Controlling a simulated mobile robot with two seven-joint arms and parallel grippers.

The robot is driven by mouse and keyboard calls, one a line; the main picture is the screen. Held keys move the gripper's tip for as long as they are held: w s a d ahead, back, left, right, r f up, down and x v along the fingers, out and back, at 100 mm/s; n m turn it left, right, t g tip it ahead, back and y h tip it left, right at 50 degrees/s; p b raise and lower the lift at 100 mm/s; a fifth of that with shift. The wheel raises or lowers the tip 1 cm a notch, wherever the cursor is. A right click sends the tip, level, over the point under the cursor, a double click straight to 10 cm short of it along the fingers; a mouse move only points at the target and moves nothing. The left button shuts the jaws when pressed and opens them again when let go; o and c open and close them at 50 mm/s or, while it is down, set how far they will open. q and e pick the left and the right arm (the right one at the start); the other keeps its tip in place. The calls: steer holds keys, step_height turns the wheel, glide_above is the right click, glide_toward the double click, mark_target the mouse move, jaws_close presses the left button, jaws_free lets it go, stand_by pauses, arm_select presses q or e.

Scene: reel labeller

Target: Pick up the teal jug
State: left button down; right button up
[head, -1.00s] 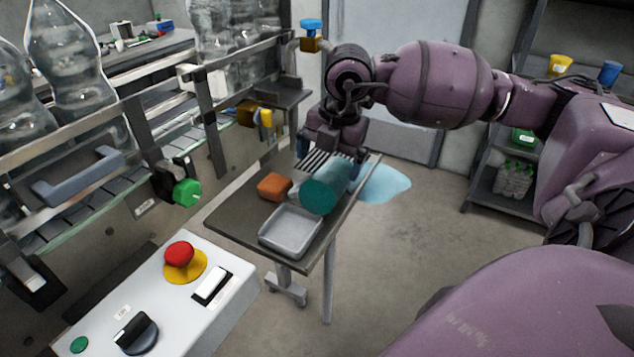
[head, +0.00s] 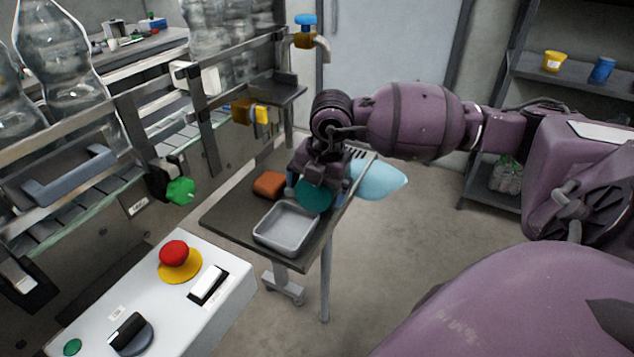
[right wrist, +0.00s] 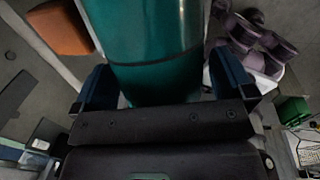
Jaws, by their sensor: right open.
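The teal jug (head: 313,195) stands or lies on the small dark side table (head: 230,219); in the head view my right gripper hides most of it. My right gripper (head: 318,190) is over the jug from behind and above. In the right wrist view the jug (right wrist: 150,45) fills the middle, between the two open blue-tipped fingers (right wrist: 163,80). The fingers are on either side of it, and I cannot tell whether they touch it. My left gripper is in neither view.
A grey metal tray (head: 259,236) and an orange-brown block (head: 268,184) are close to the jug on the table. A control box with a red button (head: 174,253) is in front at left. The labelling machine rail (head: 110,101) runs along the left. A light blue puddle (head: 385,181) lies on the floor.

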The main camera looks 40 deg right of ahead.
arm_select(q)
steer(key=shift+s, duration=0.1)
arm_select(e)
steer(key=shift+c, duration=0.5)
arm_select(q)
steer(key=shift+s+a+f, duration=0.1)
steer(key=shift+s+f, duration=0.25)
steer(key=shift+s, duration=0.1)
arm_select(e)
steer(key=c, duration=0.7)
steer(key=shift+r, duration=0.15)
step_height(320, 180, up, 7)
steer(key=shift+r+p, duration=0.2)
steer(key=shift+p, duration=0.1)
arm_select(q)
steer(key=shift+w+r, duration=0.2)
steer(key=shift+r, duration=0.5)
arm_select(e)
step_height(320, 180, up, 12)
steer(key=shift+r, duration=0.2)
